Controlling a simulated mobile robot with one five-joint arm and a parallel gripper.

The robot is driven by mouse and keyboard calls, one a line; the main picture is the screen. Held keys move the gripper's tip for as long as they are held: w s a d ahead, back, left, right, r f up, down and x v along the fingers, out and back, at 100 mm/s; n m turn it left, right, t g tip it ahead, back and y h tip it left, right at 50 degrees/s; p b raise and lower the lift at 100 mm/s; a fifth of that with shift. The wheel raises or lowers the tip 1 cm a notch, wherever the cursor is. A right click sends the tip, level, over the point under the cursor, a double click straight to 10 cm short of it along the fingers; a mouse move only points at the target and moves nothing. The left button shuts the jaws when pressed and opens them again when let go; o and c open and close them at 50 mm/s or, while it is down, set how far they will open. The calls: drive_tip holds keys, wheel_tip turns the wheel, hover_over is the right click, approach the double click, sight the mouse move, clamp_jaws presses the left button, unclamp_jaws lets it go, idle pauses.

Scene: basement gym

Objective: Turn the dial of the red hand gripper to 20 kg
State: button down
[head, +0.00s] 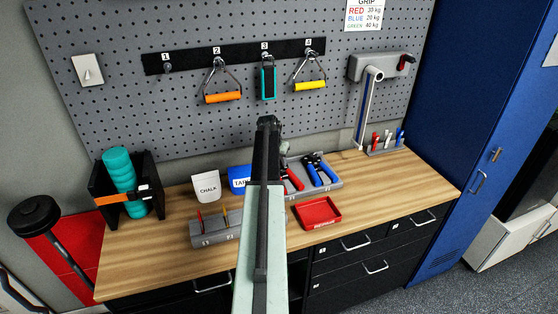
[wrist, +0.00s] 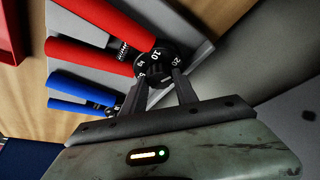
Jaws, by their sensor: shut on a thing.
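The red hand gripper (wrist: 100,42) lies in the grey holder, its two red handles spread to the left in the wrist view. In the head view its red handles (head: 293,181) show just right of my arm. Its black dial (wrist: 152,58) carries white numbers; 10 is near the top, 20 to the right and part of a 5 at lower left. Which number is set, I cannot tell. My gripper (wrist: 167,88) has its fingertips closed on the dial's knob. In the head view my arm hides the dial and the fingertips.
A blue hand gripper (wrist: 85,95) lies beside the red one. A red tray (head: 318,212) sits in front on the wooden bench. A wall chart (head: 366,14) lists colours with weights; its red line seems to read 30 kg, in small print. A chalk bag (head: 206,187) stands left.

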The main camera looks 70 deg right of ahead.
drive_tip(key=c, duration=0.9)
unclamp_jaws()
drive_tip(key=shift+c, duration=0.2)
drive_tip(key=shift+a+r+p, duration=0.1)
drive_tip(key=shift+r+p, duration=0.2)
drive_tip(key=shift+p, duration=0.05)
drive_tip(key=p+v, duration=0.6)
drive_tip(key=v, duration=0.1)
